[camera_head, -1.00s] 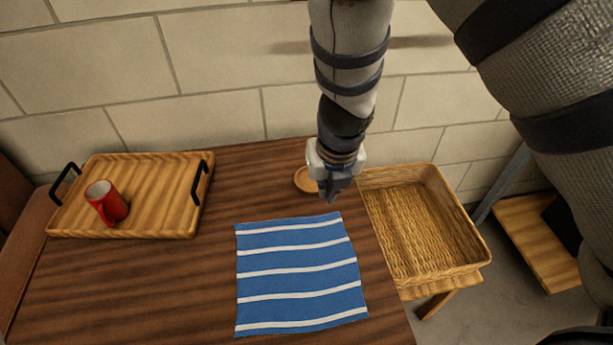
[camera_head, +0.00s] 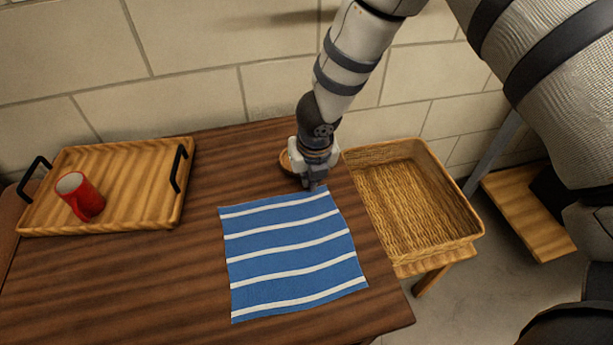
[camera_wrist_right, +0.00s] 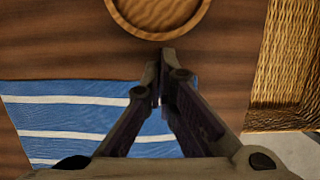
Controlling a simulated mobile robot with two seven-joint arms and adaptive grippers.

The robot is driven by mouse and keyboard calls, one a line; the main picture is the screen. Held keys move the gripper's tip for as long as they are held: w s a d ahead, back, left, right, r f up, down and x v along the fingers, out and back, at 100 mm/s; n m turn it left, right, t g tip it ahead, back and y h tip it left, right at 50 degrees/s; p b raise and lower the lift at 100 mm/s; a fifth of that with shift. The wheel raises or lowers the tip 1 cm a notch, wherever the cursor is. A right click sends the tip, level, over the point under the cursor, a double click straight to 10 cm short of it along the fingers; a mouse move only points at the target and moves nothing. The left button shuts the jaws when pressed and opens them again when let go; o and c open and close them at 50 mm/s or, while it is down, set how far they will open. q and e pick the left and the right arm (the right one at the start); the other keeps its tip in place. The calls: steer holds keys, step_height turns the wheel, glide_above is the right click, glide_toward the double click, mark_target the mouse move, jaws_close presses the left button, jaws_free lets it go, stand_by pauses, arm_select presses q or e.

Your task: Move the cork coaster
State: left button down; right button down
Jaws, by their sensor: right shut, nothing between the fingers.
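The cork coaster (camera_head: 286,161) is a round tan disc with a raised rim. It lies on the dark wooden table near its back edge, mostly hidden behind my right gripper in the head view. In the right wrist view the coaster (camera_wrist_right: 158,12) shows at the top, just beyond the fingertips and cut off by the frame. My right gripper (camera_head: 313,186) is shut and empty, pointing down between the coaster and the striped cloth; its fingertips (camera_wrist_right: 166,58) meet in the wrist view. My left gripper is not in view.
A blue cloth with white stripes (camera_head: 290,250) lies just in front of the gripper. A wicker basket (camera_head: 440,241) stands right of the table. A wooden tray (camera_head: 130,175) with black handles holds a red mug (camera_head: 82,198) at the left. The table between tray and cloth is clear.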

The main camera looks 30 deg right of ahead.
mark_target(284, 159)
steer(key=shift+w+r, duration=0.1)
